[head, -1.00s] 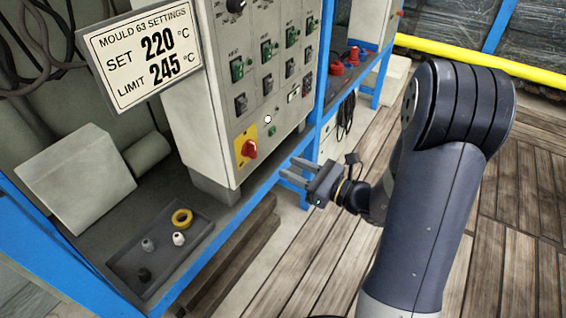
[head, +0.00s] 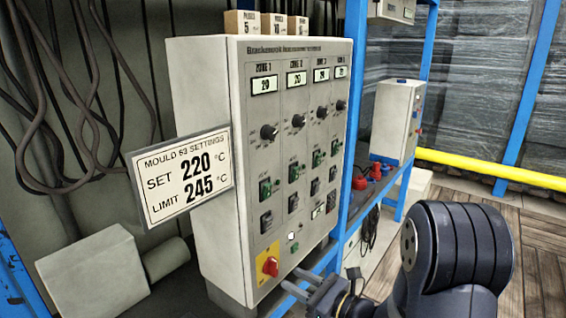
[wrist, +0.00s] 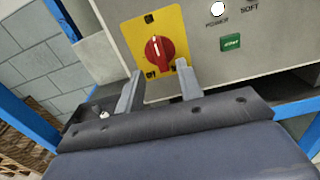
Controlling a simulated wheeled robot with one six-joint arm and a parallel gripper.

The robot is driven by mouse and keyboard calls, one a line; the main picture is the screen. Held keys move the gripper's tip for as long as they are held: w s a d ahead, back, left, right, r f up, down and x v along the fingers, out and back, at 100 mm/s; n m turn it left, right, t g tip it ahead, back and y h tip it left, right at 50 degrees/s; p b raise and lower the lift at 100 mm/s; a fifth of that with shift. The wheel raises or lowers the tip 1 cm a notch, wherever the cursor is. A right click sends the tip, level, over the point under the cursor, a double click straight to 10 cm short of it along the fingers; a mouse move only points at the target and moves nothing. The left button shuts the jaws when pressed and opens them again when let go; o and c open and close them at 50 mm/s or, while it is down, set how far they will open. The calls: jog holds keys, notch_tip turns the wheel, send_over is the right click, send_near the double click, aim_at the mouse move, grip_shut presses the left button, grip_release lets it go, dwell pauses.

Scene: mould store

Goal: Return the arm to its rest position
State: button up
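My gripper (head: 312,286) is at the bottom of the head view, in front of the lower part of the control cabinet (head: 215,150). In the wrist view the two fingers (wrist: 158,92) stand apart with nothing between them. The red rotary switch (wrist: 159,50) on its yellow plate is just beyond the fingertips, with no contact that I can make out. The same switch (head: 270,266) is at the cabinet's lower left in the head view. My arm bends at a dark, thick joint at the lower right.
A settings sign (head: 180,178) juts out at the cabinet's left side. Blue rack posts (head: 418,90) stand to the right, with a smaller grey box (head: 392,120) on the shelf. A yellow rail (head: 500,170) runs behind. Wooden floor lies open at right.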

aim_at(277, 270)
jog(key=x, duration=0.5)
jog(key=shift+s+d, duration=0.1)
